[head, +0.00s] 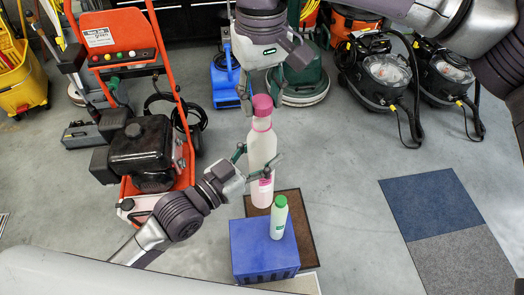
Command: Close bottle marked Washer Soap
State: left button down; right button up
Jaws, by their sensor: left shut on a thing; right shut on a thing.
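A tall clear bottle (262,148) with a pinkish lower part and a pink label stands about upright in the middle of the head view. Its label is too small to read. A pink cap (262,104) is at the top of its neck; I cannot tell whether it is screwed tight. My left gripper (259,164) is shut around the bottle's body from the lower left. My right gripper (262,97) comes down from above and is shut on the pink cap. A small white bottle (278,222) with a green cap stands on a blue box (262,258).
The blue box stands by a brown mat (293,208) below the held bottle. An orange pressure washer (150,150) is at left, vacuum cleaners (376,75) at upper right. Blue and grey floor pads (430,203) lie at right. The grey floor between is clear.

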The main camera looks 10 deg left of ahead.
dwell(0.8)
jog(key=shift+f, duration=0.9)
jog(key=shift+f, duration=0.55)
jog(key=m, duration=2.2)
jog(key=shift+m, duration=0.4)
